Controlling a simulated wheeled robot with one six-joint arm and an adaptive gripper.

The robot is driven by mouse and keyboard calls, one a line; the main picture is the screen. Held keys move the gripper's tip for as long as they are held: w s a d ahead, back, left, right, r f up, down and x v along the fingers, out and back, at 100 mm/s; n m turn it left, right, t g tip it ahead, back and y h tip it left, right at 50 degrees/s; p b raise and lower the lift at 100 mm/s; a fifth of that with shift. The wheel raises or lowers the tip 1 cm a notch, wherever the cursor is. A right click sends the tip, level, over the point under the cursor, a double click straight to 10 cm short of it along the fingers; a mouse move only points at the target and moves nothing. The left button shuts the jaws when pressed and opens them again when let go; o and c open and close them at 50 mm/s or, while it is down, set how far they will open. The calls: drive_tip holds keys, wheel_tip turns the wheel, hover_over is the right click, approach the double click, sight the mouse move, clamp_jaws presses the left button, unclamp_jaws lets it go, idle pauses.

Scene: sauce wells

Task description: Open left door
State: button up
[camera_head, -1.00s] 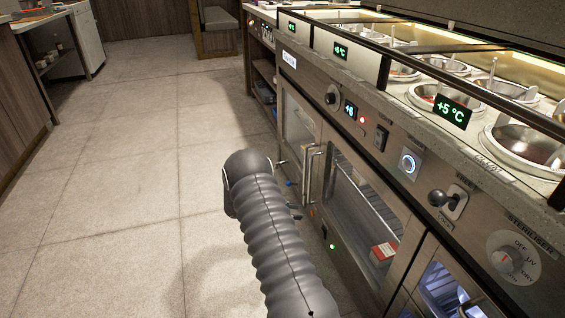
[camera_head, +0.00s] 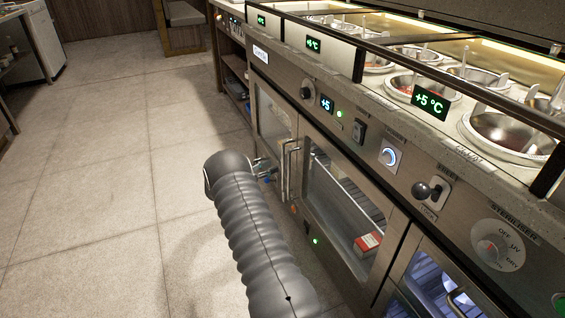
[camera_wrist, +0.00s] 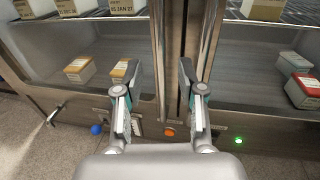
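The left door (camera_head: 272,112) is a steel-framed glass door on the counter front and looks closed. It fills the left of the wrist view (camera_wrist: 60,62), with labelled boxes behind its glass. Its vertical bar handle (camera_head: 284,172) stands at its right edge, beside the right door's handle. In the wrist view the left door's handle (camera_wrist: 159,75) lies between my fingers. My gripper (camera_wrist: 160,70) is open with nothing clamped. The right finger is near the gap between the two doors. In the head view my gripper (camera_head: 266,168) is partly hidden by my arm, just left of the handles.
The right door (camera_head: 345,200) is next to it, with its handle (camera_wrist: 209,45) close to my right finger. Sauce wells (camera_head: 508,135) line the counter top. A dial, switches and a green light sit on the panel. The floor (camera_head: 100,190) at left is clear.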

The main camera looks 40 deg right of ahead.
drive_tip(key=d, duration=0.6)
drive_tip(key=shift+s+d, duration=0.15)
drive_tip(key=shift+d, duration=0.15)
clamp_jaws()
drive_tip(key=shift+a, duration=0.1)
